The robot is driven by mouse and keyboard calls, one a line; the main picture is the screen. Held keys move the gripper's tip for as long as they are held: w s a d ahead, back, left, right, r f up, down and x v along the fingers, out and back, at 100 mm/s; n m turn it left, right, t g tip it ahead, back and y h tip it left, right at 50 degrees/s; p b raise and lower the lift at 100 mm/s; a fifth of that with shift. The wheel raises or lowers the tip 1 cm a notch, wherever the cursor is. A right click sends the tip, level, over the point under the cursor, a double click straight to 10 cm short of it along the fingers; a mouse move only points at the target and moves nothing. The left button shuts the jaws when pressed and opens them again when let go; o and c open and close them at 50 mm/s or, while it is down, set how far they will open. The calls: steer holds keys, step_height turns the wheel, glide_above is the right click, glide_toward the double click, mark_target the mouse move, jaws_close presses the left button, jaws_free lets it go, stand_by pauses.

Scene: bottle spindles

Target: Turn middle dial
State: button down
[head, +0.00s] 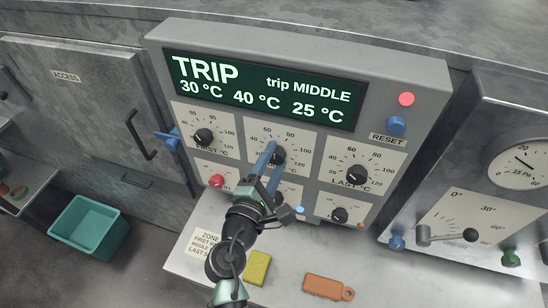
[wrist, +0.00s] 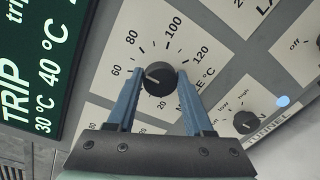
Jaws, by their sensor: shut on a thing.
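The middle dial (wrist: 159,79) is a round black knob on a white scale plate with numbers around it. It also shows in the head view (head: 278,155), partly behind my gripper. My gripper (wrist: 157,80) has its two blue fingers on either side of the knob, shut on it. The knob's pale pointer mark in the wrist view lies toward the 40 to 60 side. The display (head: 262,88) reads TRIP, trip MIDDLE, with 30 °C, 40 °C and 25 °C.
The first dial (head: 203,136) and the last dial (head: 357,174) sit left and right. Smaller knobs are below, including one (head: 339,215). A blue RESET knob (head: 396,125) sits under a red lamp (head: 406,99). A yellow sponge (head: 257,268) and an orange tag (head: 328,288) lie on the ledge.

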steer(key=shift+f, duration=0.15)
stand_by(0.4)
steer(key=shift+c, duration=1.5)
jaws_free()
steer(key=b+v, duration=0.3)
steer(key=v, duration=1)
steer(key=shift+b, duration=0.35)
